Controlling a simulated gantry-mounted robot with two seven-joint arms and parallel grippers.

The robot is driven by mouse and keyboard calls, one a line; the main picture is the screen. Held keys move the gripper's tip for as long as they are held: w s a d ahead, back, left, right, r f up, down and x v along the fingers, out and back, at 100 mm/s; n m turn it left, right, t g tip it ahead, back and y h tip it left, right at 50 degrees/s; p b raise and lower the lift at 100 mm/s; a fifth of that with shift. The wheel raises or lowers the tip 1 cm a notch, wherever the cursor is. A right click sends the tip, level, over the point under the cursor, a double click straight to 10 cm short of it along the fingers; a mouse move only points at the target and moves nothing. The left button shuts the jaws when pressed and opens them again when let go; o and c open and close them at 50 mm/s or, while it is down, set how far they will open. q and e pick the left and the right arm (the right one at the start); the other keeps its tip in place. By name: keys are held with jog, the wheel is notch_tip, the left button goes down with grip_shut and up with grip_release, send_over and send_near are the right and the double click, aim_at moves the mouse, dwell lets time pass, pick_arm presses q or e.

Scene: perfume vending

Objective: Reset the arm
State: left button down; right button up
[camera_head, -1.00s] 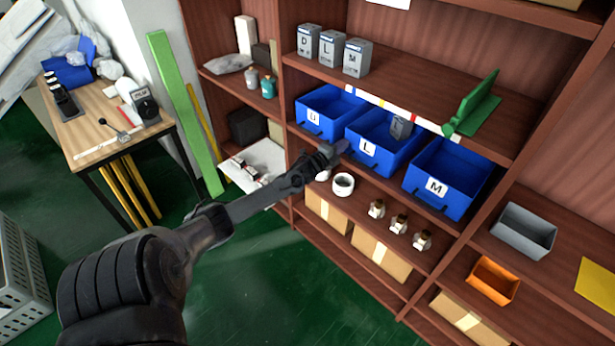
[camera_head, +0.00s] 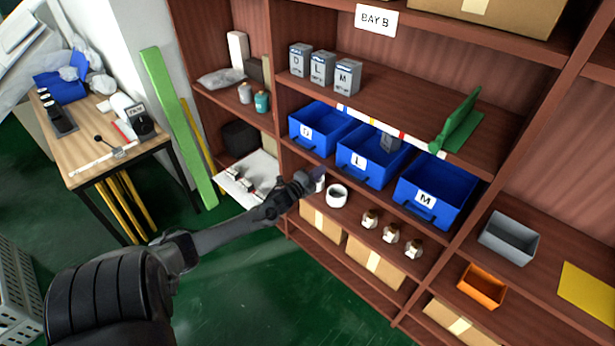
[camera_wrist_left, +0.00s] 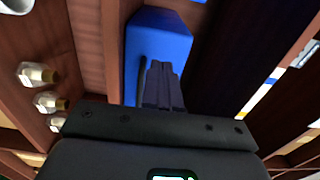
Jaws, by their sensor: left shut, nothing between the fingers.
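My left arm reaches in from the lower left in the head view. Its gripper (camera_head: 318,174) is shut and empty, in front of the shelf below the blue bins marked with a letter at the left (camera_head: 306,146) and L (camera_head: 345,172). In the left wrist view the closed fingers (camera_wrist_left: 162,84) stand together in front of a blue bin surface (camera_wrist_left: 158,30). Whether they touch it cannot be told. A grey box (camera_head: 390,140) sits in the L bin. My right gripper is not in view.
The M bin (camera_head: 459,205) stands to the right. Grey boxes D, L and M (camera_head: 348,76) stand above. A white roll (camera_head: 337,194) and small bottles (camera_head: 391,234) stand below; bottles also show in the left wrist view (camera_wrist_left: 38,74). Green floor (camera_head: 260,290) lies open in front.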

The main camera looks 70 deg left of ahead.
pick_arm(q)
jog(key=s+d+f, duration=0.5)
jog(key=s, duration=0.2)
jog(key=s+d+f+n+g+h, duration=0.1)
jog(key=d+f+n+g+h, duration=0.2)
jog(key=d, duration=1.4)
jog(key=s+d+r+n+g+h, duration=0.2)
jog(key=s+d+r+n+g, duration=0.1)
jog(key=d, duration=0.9)
jog(key=s+d+r+n+g+h, duration=0.2)
jog(key=s+d+n, duration=0.15)
jog(key=d, duration=0.85)
jog(key=s+d+r+n+g, duration=0.1)
jog(key=s+d+r+g, duration=0.15)
jog(key=s+g, duration=0.4)
notch_tip(320, 180, up, 29)
jog(key=s+t+p, duration=0.1)
jog(key=p, duration=2.8)
jog(key=shift+s+a+n+p, duration=0.3)
jog(key=shift+s+a+n, duration=0.1)
jog(key=shift+n, duration=0.05)
jog(key=shift+t, duration=0.25)
